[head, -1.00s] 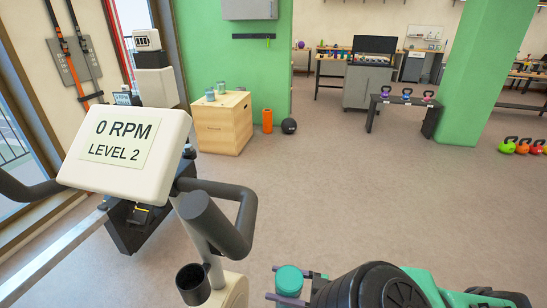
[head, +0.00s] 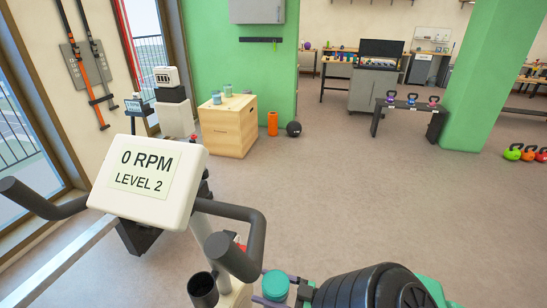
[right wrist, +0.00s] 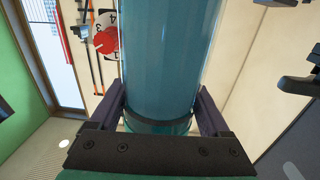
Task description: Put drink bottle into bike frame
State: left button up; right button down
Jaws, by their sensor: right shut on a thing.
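The drink bottle (head: 275,284) has a teal cap and stands roughly upright at the bottom of the head view. My right gripper (head: 263,286) is shut on it. The right wrist view shows its translucent blue body (right wrist: 170,60) between the two dark fingers (right wrist: 163,108). The exercise bike's frame (head: 238,294) is pale, and a black round open cup holder (head: 203,290) sits on it, left of the bottle. The bottle is apart from the cup in the picture. The bottle's lower part is cut off in the head view. My left gripper is not in view.
The bike's console (head: 150,182) reads 0 RPM, LEVEL 2. Its dark right handlebar (head: 238,258) reaches out close above the cup and near the bottle. A wooden box (head: 228,126) and kettlebells stand farther back.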

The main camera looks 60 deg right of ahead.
jog(key=w+a+r+m+h+p, duration=0.1)
jog(key=w+a+r+p, duration=0.35)
jog(key=r+p, duration=0.4)
jog(key=shift+a+f+b+x, duration=0.25)
jog(key=shift+f+b+x, duration=1.15)
jog(key=shift+x, duration=7.35)
notch_tip(320, 180, down, 8)
jog(key=d+b, duration=0.1)
jog(key=b, duration=0.7)
jog(key=shift+w+f+b, duration=0.15)
jog(key=shift+f+b, duration=0.05)
jog(key=shift+b, duration=0.15)
